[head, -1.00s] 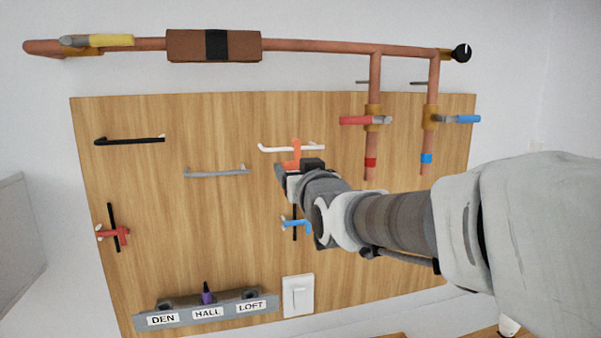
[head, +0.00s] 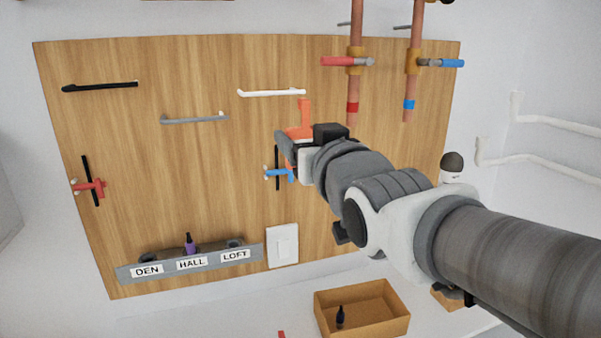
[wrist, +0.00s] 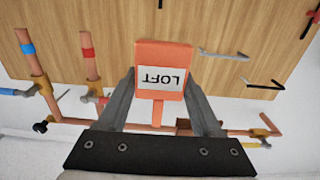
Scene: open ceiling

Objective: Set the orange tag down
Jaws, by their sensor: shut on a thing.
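The orange tag (wrist: 162,56) is between the two fingers of my gripper (wrist: 160,95) in the wrist view. Its white label reads LOFT, upside down in that view. In the head view, orange parts of the tag (head: 305,112) show above and beside my gripper (head: 290,145). The gripper is shut on the tag and holds it in front of the wooden board, apart from the white bar hook as far as I can tell. Part of the tag is hidden by the fingers in the head view.
A white hook (head: 272,93), grey hook (head: 195,119) and black hook (head: 100,87) are on the board (head: 140,60). Below are a labelled grey rack (head: 215,259) holding a purple peg, and a light switch (head: 283,245). An open cardboard box (head: 390,327) stands on the white surface.

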